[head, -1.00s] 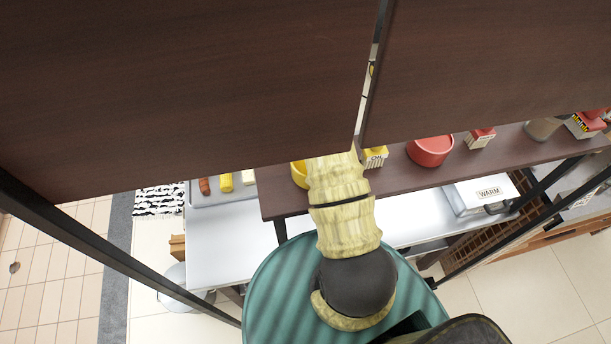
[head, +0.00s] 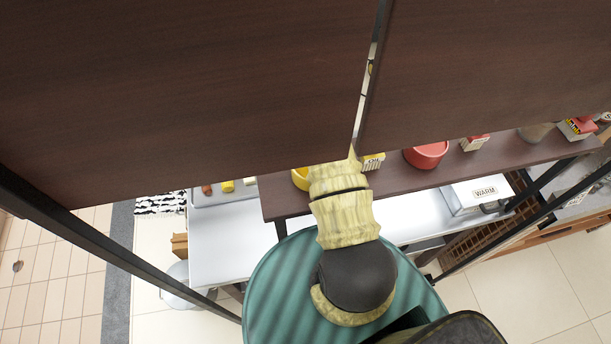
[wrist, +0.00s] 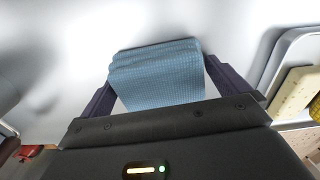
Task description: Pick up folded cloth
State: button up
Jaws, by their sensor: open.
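The folded cloth (wrist: 158,76) is blue, textured and stacked in layers. In the wrist view it lies on a pale, shiny surface, ahead of my gripper. My gripper (wrist: 162,82) is open, with one dark purple finger to the left of the cloth and one to the right. The near part of the cloth reaches back between the fingers, toward the palm. I cannot tell whether the fingers touch it. In the head view the gripper and the cloth are hidden behind dark brown panels.
Dark brown panels (head: 180,90) fill the upper head view. A brown shelf (head: 395,187) holds a red bowl (head: 427,155), a yellow bowl (head: 299,179) and small boxes above a metal counter (head: 225,240). A grey tray (wrist: 288,62) holding pale food stands right of the cloth.

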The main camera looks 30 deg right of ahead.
jog(key=c, duration=0.7)
jog(key=shift+r, duration=0.1)
notch_tip(320, 180, up, 10)
jog(key=b, duration=0.3)
dwell(0.4)
